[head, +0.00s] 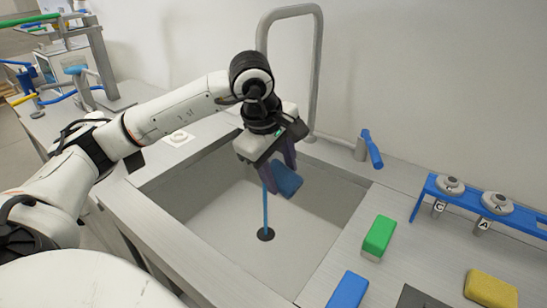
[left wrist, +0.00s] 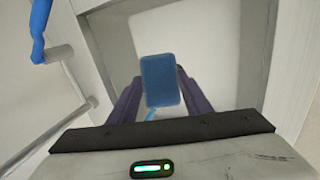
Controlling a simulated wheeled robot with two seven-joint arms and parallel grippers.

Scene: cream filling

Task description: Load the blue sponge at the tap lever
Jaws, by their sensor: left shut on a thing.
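The blue sponge (head: 287,180) is between the fingers of my left gripper (head: 281,172), which is shut on it above the sink (head: 205,225). The sponge also shows in the left wrist view (left wrist: 160,80), between the dark fingers. The tap (head: 318,70) arches behind my left arm, which hides its outlet. A thin blue stream (head: 265,212) runs down from beside the gripper to the drain; I cannot tell whether it touches the sponge. The blue tap lever (head: 372,150) stands on the counter right of the tap, apart from the gripper. My right gripper is not in view.
On the counter right of the sink lie a green sponge (head: 379,237), a blue block (head: 348,291), a dark piece (head: 421,298) and a yellow sponge (head: 491,287). A blue rack (head: 431,190) holds grey round pieces behind them. The sink walls surround the space below the gripper.

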